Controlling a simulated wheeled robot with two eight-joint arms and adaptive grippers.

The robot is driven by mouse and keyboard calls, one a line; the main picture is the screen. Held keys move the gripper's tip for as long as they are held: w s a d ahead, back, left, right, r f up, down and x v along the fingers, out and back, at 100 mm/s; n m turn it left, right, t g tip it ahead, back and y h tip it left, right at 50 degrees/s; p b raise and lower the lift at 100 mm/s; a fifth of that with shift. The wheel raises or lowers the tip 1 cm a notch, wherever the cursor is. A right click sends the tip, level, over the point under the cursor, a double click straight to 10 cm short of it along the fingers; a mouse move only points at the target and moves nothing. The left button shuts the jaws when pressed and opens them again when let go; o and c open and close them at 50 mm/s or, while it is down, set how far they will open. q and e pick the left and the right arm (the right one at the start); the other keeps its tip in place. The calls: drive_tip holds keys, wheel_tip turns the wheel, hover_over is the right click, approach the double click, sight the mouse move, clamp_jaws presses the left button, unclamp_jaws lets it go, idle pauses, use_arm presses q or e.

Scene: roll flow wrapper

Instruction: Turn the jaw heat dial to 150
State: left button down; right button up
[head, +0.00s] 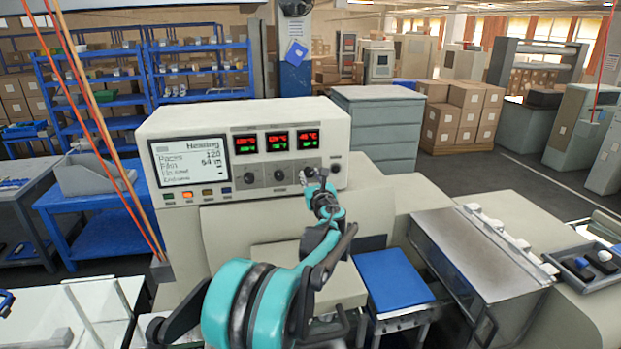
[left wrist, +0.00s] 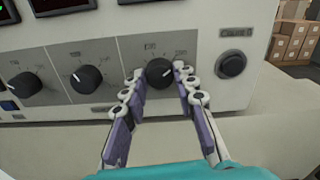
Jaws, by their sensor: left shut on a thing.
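Three black dials sit in a row on the front panel of the cream control box (head: 190,124). The left dial (left wrist: 25,84) and the middle dial (left wrist: 86,79) are free. My left gripper (head: 318,187) is at the right dial. In the left wrist view its two fingers close around this right dial (left wrist: 159,72), one on each side. A pale mark shows near the dial's right side, but its exact setting is unclear. The labels are too small to read, so I cannot tell by name which dial is jaw heat. My right gripper is not in view.
Above the dials are three red-and-green displays (head: 277,141), digits unclear. A white screen (head: 189,162) and several small buttons are to their left. A round black button (left wrist: 231,65) is right of the held dial. A blue plate (head: 392,279) and a metal cover (head: 480,250) lie lower right.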

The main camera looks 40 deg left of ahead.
use_arm(q)
drive_tip(key=shift+m, duration=0.3)
drive_tip(key=c, duration=1.2)
unclamp_jaws()
drive_tip(key=shift+v, duration=6.05)
